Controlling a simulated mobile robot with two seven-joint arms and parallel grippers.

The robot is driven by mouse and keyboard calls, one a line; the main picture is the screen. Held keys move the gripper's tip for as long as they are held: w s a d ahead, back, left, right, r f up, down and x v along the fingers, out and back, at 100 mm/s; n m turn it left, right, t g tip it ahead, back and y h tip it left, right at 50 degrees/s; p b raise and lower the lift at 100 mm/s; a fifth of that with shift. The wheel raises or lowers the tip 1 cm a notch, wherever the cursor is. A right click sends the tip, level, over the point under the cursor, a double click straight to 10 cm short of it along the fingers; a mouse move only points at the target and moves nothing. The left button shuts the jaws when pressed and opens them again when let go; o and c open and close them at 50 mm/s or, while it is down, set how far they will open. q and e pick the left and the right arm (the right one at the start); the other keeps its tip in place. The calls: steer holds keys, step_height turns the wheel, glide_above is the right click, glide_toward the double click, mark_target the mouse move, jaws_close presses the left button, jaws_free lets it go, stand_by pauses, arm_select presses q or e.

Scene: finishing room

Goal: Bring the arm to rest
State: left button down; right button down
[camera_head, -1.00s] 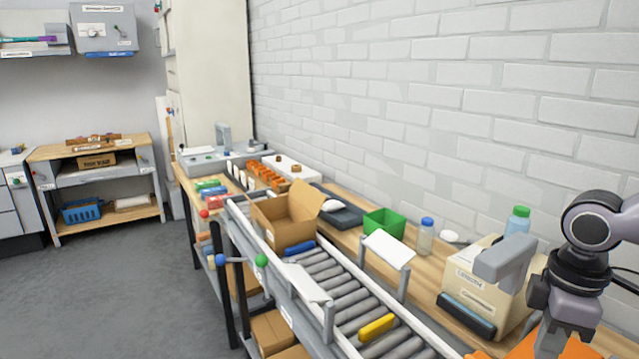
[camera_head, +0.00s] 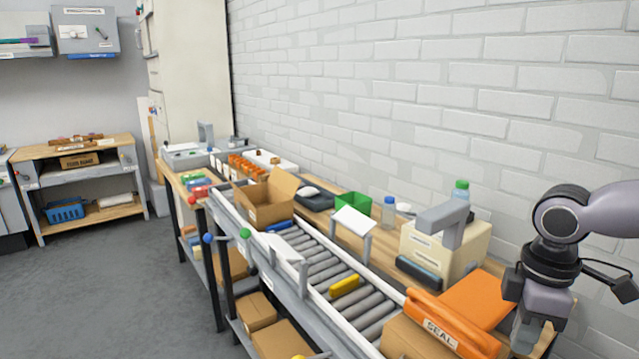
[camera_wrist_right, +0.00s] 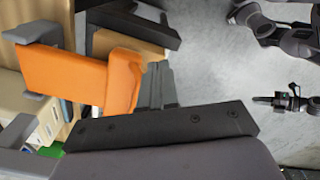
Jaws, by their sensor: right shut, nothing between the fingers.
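My right arm comes in from the right edge in the head view, its wrist bent so that the hand hangs downward. My right gripper (camera_head: 530,336) is shut and empty, beside the right end of the orange sealer lid (camera_head: 484,302). In the right wrist view the shut fingers (camera_wrist_right: 162,85) show next to the orange piece (camera_wrist_right: 75,75); I cannot tell whether they touch it. My left gripper does not show in the head view.
A roller conveyor (camera_head: 322,263) carries an open carton (camera_head: 262,207) and a yellow item (camera_head: 344,286). A cardboard box (camera_head: 405,343) sits by the orange lid. A beige machine (camera_head: 470,250), a green bin (camera_head: 352,204) and bottles (camera_head: 389,211) stand along the brick wall. Grey floor (camera_head: 110,290) is clear at left.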

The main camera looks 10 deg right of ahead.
steer(key=s+d+f+m+t, duration=0.2)
steer(key=d+f+m+t, duration=0.1)
steer(key=d+f, duration=0.8)
steer(key=s+f+m+t+y, duration=0.1)
steer(key=s+f, duration=0.2)
steer(key=f, duration=0.3)
steer(key=s+f+m+t, duration=0.1)
steer(key=s+f+m, duration=0.15)
steer(key=f, duration=0.35)
steer(key=s+a+f+m+t, duration=0.15)
steer(key=a+f, duration=0.25)
steer(key=a, duration=0.4)
steer(key=s+a+f+t, duration=0.25)
steer(key=a+f, duration=0.25)
steer(key=a, duration=0.4)
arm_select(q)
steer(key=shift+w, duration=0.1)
arm_select(e)
steer(key=a+r+m+t+y, duration=0.1)
steer(key=a+r, duration=0.1)
steer(key=a, duration=0.6)
steer(key=shift+w+a+t, duration=0.2)
steer(key=shift+a+t, duration=0.1)
